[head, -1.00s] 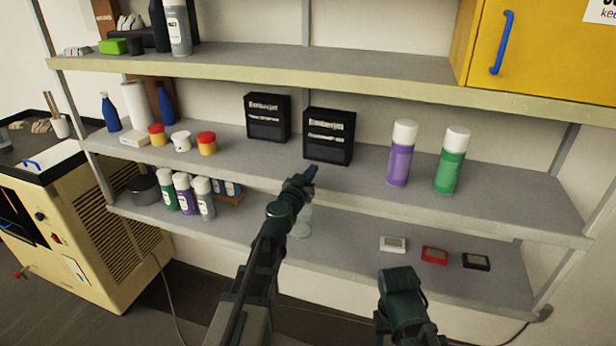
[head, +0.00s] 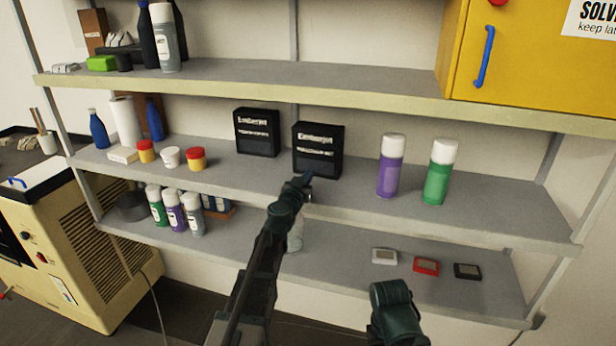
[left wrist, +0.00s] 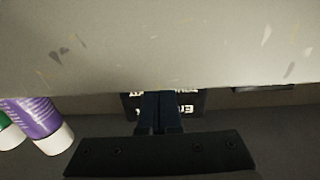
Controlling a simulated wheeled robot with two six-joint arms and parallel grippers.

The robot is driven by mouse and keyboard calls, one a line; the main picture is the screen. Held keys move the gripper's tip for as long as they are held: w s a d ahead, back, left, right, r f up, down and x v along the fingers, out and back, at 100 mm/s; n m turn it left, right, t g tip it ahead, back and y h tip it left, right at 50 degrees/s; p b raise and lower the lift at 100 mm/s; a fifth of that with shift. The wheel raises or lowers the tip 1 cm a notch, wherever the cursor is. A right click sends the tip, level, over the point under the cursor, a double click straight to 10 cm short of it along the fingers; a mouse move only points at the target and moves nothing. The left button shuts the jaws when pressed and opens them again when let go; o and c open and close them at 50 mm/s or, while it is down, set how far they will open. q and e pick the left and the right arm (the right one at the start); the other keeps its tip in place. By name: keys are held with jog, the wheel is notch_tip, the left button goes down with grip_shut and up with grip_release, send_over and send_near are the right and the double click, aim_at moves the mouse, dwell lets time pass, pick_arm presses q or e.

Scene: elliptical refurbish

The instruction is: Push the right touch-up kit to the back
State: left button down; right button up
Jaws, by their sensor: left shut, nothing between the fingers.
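The right touch-up kit (head: 318,150) is a black box with white lettering, upright on the middle shelf in the head view. A matching left kit (head: 257,132) stands to its left and slightly apart. My left gripper (head: 306,178) is shut and empty, its tips at the lower front of the right kit. In the left wrist view the shut fingers (left wrist: 160,112) overlap the dark lettered face of the right kit (left wrist: 187,103). I cannot tell whether they touch it. My right arm shows at the bottom of the head view, but its gripper does not.
A purple can (head: 390,166) and a green can (head: 439,172) stand right of the kits. Small jars (head: 196,159) stand at left. The middle shelf's front edge (head: 420,222) lies under my left arm.

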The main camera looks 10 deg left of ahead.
aim_at(314, 165)
pick_arm(q)
jog(key=shift+w, duration=0.25)
jog(key=shift+w+d, duration=0.15)
jog(key=shift+w, duration=1.5)
